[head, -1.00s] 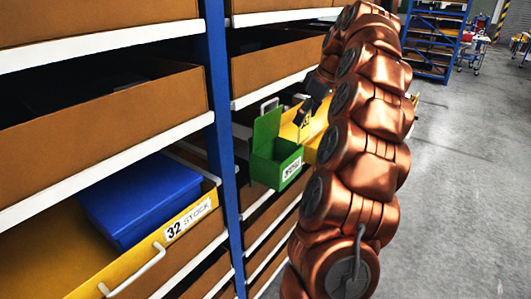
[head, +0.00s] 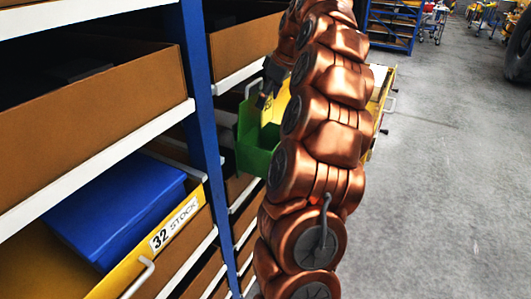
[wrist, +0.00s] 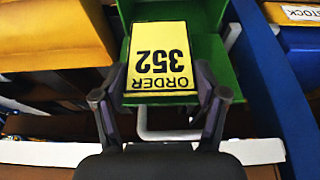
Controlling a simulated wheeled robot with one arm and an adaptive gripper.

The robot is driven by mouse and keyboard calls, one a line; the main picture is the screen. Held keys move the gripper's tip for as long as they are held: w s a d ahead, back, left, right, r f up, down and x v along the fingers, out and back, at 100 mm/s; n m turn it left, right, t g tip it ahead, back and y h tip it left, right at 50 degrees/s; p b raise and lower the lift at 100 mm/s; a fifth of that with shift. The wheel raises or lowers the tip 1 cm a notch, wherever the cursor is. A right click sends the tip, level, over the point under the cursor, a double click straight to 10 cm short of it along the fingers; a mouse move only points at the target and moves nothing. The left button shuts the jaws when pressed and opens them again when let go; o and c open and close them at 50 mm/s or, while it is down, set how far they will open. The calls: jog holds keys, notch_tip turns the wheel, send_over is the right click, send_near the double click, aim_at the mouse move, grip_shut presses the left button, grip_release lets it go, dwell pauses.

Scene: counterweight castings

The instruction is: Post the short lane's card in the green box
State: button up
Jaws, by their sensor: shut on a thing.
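A yellow card (wrist: 158,35) printed "ORDER 352" shows upside down in the wrist view. My gripper (wrist: 159,78) is shut on it, with one dark finger at each side edge. The green box (wrist: 213,50) is behind the card in the wrist view; whether the card is inside it or only in front of it I cannot tell. In the head view the green box (head: 252,155) stands at the shelf front with its lid up, and my dark gripper (head: 268,84) is just above it. My copper arm hides the box's right part and front label.
A yellow drawer (head: 200,215) marked "32 STOCK" stands pulled out at the lower left, holding a blue box (head: 115,205). A blue upright (head: 203,110) divides the shelf bays. Another yellow drawer (head: 381,90) juts out behind my arm.

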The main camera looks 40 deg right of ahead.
jog(key=shift+f, duration=0.9)
jog(key=o, duration=1)
jog(key=shift+r, duration=0.1)
jog(key=v, duration=0.7)
jog(key=shift+s+r, duration=0.1)
